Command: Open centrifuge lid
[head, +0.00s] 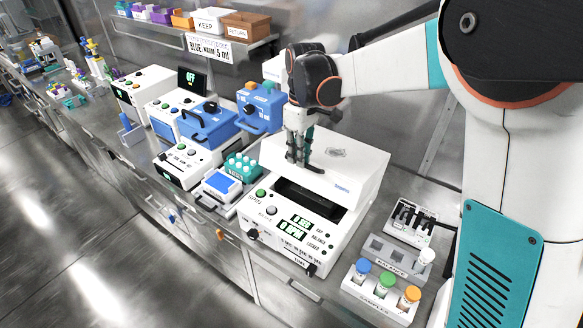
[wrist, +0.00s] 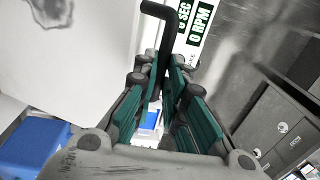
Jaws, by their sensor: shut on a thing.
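The centrifuge (head: 292,225) is a white box with a front panel of knobs and green displays reading in SEC and RPM. Its white lid (head: 350,158) bears a grey emblem, and a dark recess shows between the lid's front edge and the panel. I cannot tell how far the lid is raised. My gripper (head: 300,160) points down at the lid's front left part. In the wrist view its teal-padded fingers (wrist: 168,75) are shut on the black lid handle (wrist: 167,20), whose bent end sticks out beyond them. The held part is mostly hidden.
A samples rack (head: 377,300) with coloured caps and a balance rack (head: 397,256) stand close on the right. A teal tube rack (head: 242,167) and blue-lidded machines (head: 208,124) crowd the left. A shelf with bins (head: 245,30) hangs behind.

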